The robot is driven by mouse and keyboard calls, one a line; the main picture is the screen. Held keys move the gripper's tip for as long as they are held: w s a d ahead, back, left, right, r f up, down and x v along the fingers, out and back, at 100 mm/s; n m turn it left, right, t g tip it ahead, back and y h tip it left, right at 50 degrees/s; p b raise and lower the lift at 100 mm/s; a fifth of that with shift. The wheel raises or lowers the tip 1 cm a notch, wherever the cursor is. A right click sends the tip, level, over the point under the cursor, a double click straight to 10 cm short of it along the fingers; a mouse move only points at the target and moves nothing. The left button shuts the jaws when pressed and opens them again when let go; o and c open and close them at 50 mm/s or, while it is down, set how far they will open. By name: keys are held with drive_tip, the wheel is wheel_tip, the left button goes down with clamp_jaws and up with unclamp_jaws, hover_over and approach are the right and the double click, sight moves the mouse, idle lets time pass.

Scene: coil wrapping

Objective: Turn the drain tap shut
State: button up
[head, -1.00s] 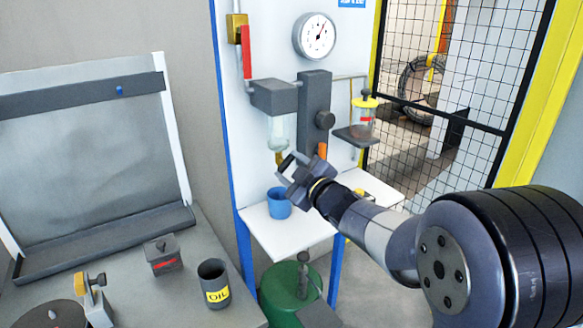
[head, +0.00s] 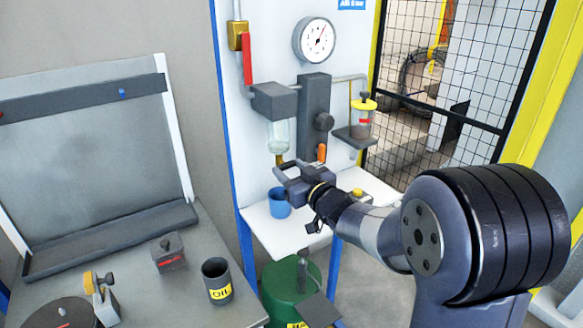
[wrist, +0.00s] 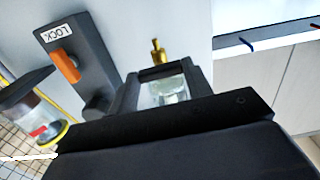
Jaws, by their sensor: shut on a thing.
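The brass drain tap (head: 280,159) hangs under the clear bowl (head: 278,135) of the filter unit on the white panel. In the wrist view the brass tap (wrist: 157,52) shows at top centre, with part of the clear bowl (wrist: 163,94) between the dark fingers. My gripper (head: 281,172) is at the tap, just below the bowl, shut on it. The fingers hide part of the tap, so its exact angle is unclear. A blue cup (head: 279,203) stands on the white shelf (head: 275,232) below the gripper.
A red lever (head: 247,58), a gauge (head: 314,40) and an orange lever (head: 322,152) are on the panel. A lubricator jar (head: 361,122) hangs right. The mesh fence (head: 450,60) stands behind. An oil can (head: 216,281) is on the left bench.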

drive_tip(key=shift+m, duration=0.4)
drive_tip(key=o, duration=1)
drive_tip(key=b+v, duration=0.1)
drive_tip(key=v, duration=0.9)
drive_tip(key=shift+s+d+b, duration=0.25)
drive_tip(key=shift+s+b, duration=0.1)
drive_tip(key=p+x, duration=0.2)
drive_tip(key=x, duration=0.9)
